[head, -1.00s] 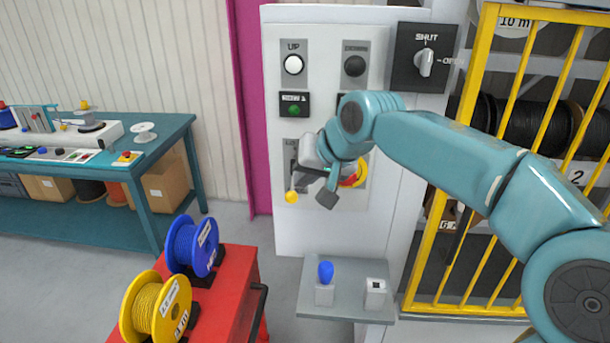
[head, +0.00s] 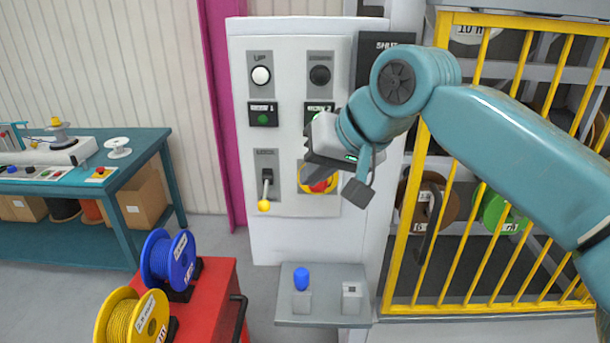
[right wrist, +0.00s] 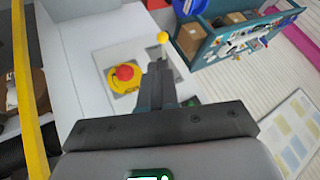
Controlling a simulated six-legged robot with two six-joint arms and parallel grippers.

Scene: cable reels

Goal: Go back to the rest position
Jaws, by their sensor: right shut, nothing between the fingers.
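My right gripper (head: 308,170) is in front of the white control panel (head: 285,238), beside the red and yellow emergency stop button (head: 328,186), which it partly covers in the head view. Its fingers are shut and empty. In the right wrist view the closed fingers (right wrist: 157,70) point at the panel, between the red button (right wrist: 125,72) and the yellow-knobbed lever (right wrist: 163,38). The lever (head: 265,190) hangs down in the head view. Whether the fingers touch the panel cannot be told. My left gripper is not in view.
A yellow barred cage (head: 440,308) with reels stands right, behind my right arm. A grey shelf (head: 322,320) with a blue-topped block juts out below the panel. A red cart (head: 215,300) with blue and yellow reels is front left. A teal workbench (head: 150,145) stands further left.

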